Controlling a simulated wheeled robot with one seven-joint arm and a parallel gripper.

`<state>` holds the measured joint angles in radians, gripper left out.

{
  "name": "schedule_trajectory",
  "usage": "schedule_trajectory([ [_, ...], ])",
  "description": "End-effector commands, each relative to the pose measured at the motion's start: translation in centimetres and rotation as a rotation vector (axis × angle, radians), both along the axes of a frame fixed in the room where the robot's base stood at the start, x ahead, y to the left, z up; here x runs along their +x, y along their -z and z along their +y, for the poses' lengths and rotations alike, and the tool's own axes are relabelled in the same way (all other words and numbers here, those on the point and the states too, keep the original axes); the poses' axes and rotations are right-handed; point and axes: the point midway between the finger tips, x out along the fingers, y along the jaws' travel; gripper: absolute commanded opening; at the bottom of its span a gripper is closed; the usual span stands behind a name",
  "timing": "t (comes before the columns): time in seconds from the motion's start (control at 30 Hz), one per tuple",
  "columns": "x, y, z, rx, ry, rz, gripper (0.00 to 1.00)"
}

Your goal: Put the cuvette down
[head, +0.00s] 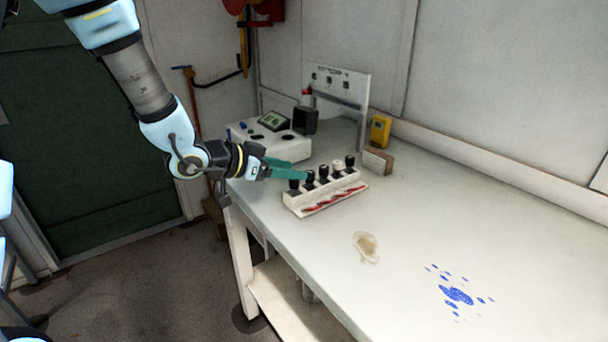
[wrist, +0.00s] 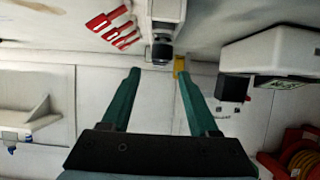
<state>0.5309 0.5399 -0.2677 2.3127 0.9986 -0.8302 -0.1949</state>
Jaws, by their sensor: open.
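My gripper (head: 299,179) has teal fingers and reaches in from the left at this end of the rack. In the wrist view my gripper (wrist: 158,68) is open, with a clear gap between the fingertips. The black cap lies in line with that gap, around the tips. The cuvette's body is hidden in the rack.
A white instrument (head: 270,143) with a small screen stands behind my gripper. A yellow device (head: 380,131) and a small box (head: 378,161) stand behind the rack. A brown stain (head: 366,246) and blue spatter (head: 457,295) mark the otherwise clear bench at the right.

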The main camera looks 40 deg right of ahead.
Motion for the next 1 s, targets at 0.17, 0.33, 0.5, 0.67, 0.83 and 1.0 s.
schedule_trajectory([
  [0.17, 0.3, -1.5, 3.0, -0.001, -0.003, -0.003, 0.61],
  [0.33, 0.3, -2.2, 4.5, 0.000, -0.001, 0.000, 0.61],
  [0.5, 0.3, -2.3, 4.9, 0.000, -0.001, 0.000, 0.61],
  [0.67, 1.0, -2.2, 5.2, 0.014, -0.026, -0.005, 0.61],
  [0.83, 7.4, -1.1, 10.6, 0.168, -0.298, -0.046, 0.61],
  [1.0, 13.8, 0.4, 25.0, 0.468, -0.795, 0.031, 0.61],
])
